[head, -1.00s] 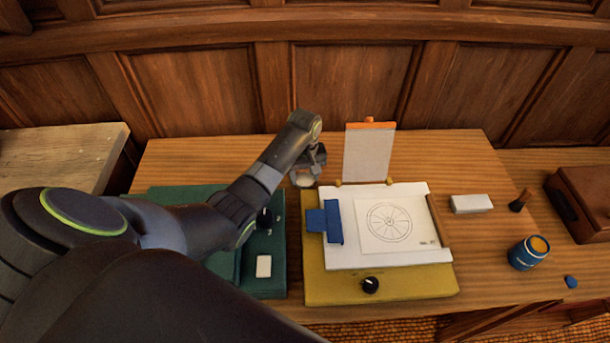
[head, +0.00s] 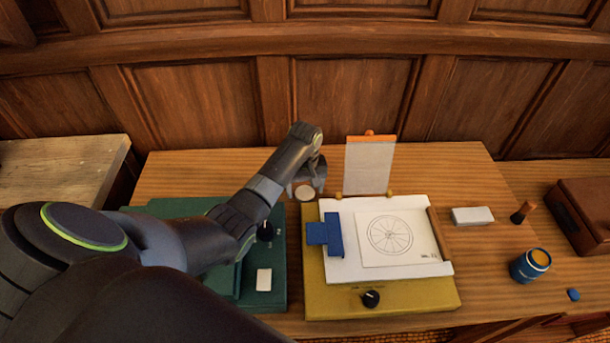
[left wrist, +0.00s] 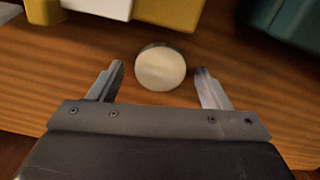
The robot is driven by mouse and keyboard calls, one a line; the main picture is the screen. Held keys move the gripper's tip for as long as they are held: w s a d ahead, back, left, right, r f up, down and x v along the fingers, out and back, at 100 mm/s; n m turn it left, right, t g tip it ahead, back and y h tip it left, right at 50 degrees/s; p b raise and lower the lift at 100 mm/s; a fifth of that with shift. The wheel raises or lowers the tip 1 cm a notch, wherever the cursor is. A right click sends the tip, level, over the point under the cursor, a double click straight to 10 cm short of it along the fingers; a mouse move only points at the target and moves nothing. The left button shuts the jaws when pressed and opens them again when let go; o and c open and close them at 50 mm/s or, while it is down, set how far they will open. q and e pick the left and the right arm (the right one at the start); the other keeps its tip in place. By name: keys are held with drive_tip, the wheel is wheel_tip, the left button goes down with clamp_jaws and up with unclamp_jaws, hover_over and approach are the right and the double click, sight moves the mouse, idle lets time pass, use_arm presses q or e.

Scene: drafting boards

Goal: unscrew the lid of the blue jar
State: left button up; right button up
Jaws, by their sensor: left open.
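The gripper is open and empty. A round cream disc (head: 304,193) lies at its fingertips. In the left wrist view the disc (left wrist: 160,68) shows between and just beyond the two open fingers (left wrist: 159,72), with gaps on both sides. My right gripper is not in view.
A yellow board (head: 400,297) with a white drawing sheet (head: 345,255) lies between gripper and jar, with an upright card (head: 369,167) behind. A white block (head: 472,216), a dark stamp-like piece (head: 521,213), a small blue piece (head: 573,294) and a brown box (head: 588,222) surround the jar.

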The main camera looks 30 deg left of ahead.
sight(305, 193)
use_arm(q)
wheel_tip(305, 193, up, 12)
drive_tip(key=shift+f, duration=0.25)
drive_tip(key=shift+f, duration=0.15)
idle(1.3)
